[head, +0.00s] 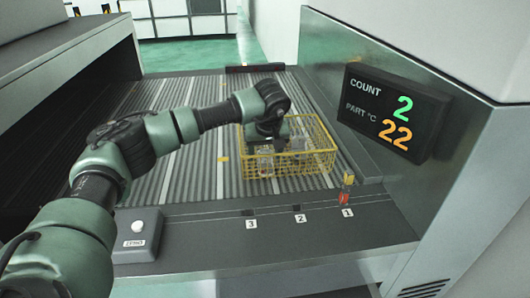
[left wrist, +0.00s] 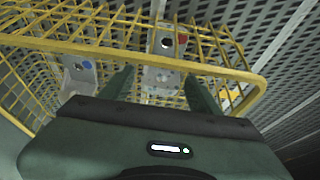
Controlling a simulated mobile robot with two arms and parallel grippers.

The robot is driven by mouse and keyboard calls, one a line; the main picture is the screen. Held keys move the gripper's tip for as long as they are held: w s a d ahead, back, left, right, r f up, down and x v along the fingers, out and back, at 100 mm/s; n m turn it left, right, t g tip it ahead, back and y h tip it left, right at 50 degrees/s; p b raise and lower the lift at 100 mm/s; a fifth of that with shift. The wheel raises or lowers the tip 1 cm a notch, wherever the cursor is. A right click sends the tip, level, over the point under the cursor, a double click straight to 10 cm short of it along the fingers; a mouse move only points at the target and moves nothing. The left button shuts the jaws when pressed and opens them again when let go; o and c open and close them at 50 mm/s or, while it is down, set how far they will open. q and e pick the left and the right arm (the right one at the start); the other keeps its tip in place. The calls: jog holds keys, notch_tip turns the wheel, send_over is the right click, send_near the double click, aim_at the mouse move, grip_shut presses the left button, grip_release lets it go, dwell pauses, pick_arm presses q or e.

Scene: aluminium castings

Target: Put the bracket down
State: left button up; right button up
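A yellow wire basket (head: 290,154) stands on the ribbed grey conveyor bed in the head view. My left gripper (head: 264,148) points down into it; the basket's rim partly hides the fingertips. In the left wrist view the two fingers of my left gripper (left wrist: 158,82) are apart. A pale grey bracket (left wrist: 163,74) with a dark hole and a red mark lies between and beyond them, with gaps visible on both sides. My right gripper is not in view.
A dark display (head: 392,112) on the right wall reads COUNT 2 and PART °C 22. A grey box with a white button (head: 137,228) sits on the front ledge at left. A small red and yellow item (head: 347,188) stands at slot 1; slots 2 and 3 look empty.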

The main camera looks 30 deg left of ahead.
pick_arm(q)
jog(key=shift+r, duration=0.2)
jog(key=shift+d+r, duration=0.1)
jog(key=shift+r, duration=0.1)
jog(key=b+v, duration=0.2)
jog(key=v, duration=0.9)
jog(key=shift+s+r+b, duration=0.15)
jog(key=shift+r+b, duration=0.1)
jog(key=shift+b, duration=0.15)
jog(key=shift+f, duration=0.1)
